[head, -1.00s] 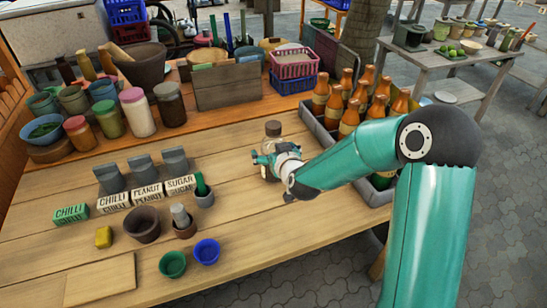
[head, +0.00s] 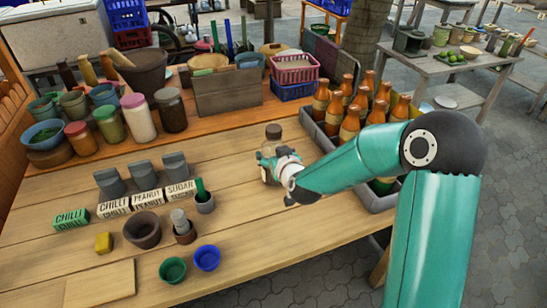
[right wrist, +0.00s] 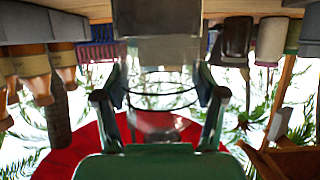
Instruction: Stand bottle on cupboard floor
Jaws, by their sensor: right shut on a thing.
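A clear bottle with a dark brown cap (head: 273,131) stands upright at the middle of the wooden table, partly hidden by my right gripper (head: 268,162). In the right wrist view the see-through bottle (right wrist: 162,92) is between the two fingers of my right gripper (right wrist: 160,105), which is shut on it. From the head view I cannot tell whether its base touches the table. I cannot make out a cupboard in these views. My left gripper is not in view.
A grey crate of orange-brown bottles (head: 350,190) stands close right of the gripper. Labelled spice blocks (head: 147,199), small pots and a blue cup (head: 207,257) are to the left. A wooden box (head: 228,92) is behind. The front right tabletop (head: 270,235) is clear.

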